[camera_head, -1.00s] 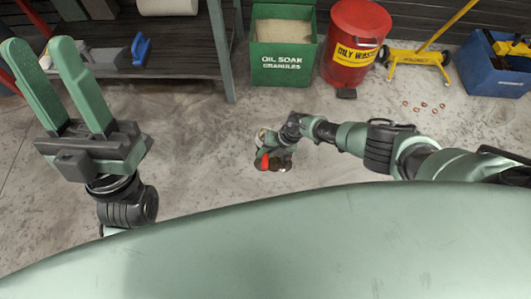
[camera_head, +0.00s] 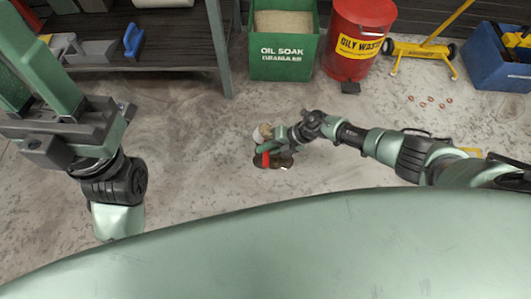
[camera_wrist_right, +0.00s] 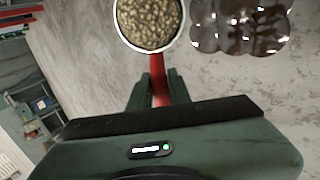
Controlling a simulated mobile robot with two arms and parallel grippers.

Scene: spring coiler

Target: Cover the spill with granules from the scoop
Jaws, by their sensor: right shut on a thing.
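My right gripper (camera_head: 275,148) is shut on the red handle of the scoop (camera_head: 261,134). In the right wrist view the scoop (camera_wrist_right: 150,45) is a round, pale-rimmed bowl full of tan granules (camera_wrist_right: 150,18). The spill (camera_wrist_right: 240,25) is a dark, glossy puddle on the floor, just right of the bowl in that view, and no granules show on it. In the head view the spill (camera_head: 284,162) is partly hidden by my right gripper and the handle. My left gripper (camera_head: 22,60) is open and empty at the far left.
A green granule bin (camera_head: 283,65) and a red oily waste can (camera_head: 357,40) stand at the back. A yellow wheeled stand (camera_head: 425,48) and a blue crate (camera_head: 498,70) are right of them. Several copper-coloured rings (camera_head: 428,102) lie on the floor. A bench (camera_head: 180,58) stands at left.

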